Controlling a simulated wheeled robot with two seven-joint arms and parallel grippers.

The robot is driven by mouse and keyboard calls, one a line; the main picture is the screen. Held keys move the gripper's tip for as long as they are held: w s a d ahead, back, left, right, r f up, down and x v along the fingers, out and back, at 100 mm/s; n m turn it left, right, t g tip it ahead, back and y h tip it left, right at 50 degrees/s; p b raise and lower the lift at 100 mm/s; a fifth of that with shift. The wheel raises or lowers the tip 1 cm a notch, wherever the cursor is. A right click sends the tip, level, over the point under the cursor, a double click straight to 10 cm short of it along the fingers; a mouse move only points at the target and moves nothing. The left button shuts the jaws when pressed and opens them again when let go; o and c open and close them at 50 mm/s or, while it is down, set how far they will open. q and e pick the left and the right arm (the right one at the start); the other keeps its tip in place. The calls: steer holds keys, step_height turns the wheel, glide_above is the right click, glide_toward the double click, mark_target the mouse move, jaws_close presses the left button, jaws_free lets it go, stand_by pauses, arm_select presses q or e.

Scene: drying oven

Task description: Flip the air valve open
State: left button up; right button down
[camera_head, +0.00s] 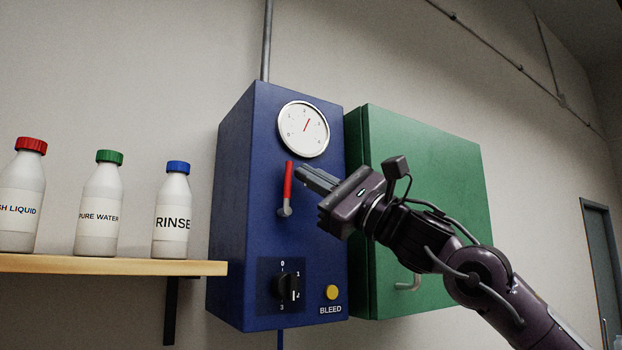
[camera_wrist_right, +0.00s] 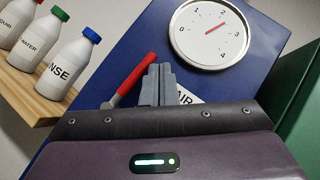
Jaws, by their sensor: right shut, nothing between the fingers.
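The air valve is a red lever (camera_head: 288,181) on a metal pivot (camera_head: 285,211), on the front of a blue box (camera_head: 240,200). In the head view the lever points up, nearly upright. It also shows in the right wrist view (camera_wrist_right: 132,77), just left of the fingers. My right gripper (camera_head: 303,175) is shut and empty, its fingertips close to the right side of the lever. I cannot tell whether they touch it. In the wrist view the fingers (camera_wrist_right: 157,85) partly cover a white label (camera_wrist_right: 187,94). My left gripper is not in view.
A round gauge (camera_head: 303,129) sits above the lever. A black rotary knob (camera_head: 286,287) and a yellow BLEED button (camera_head: 332,292) are below. A green cabinet (camera_head: 440,170) stands to the right. Several capped bottles (camera_head: 172,215) stand on a wooden shelf (camera_head: 110,266) to the left.

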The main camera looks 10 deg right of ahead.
steer(key=b+v, duration=0.4)
steer(key=v, duration=0.3)
steer(key=shift+d, duration=0.2)
steer(key=shift+f, duration=0.1)
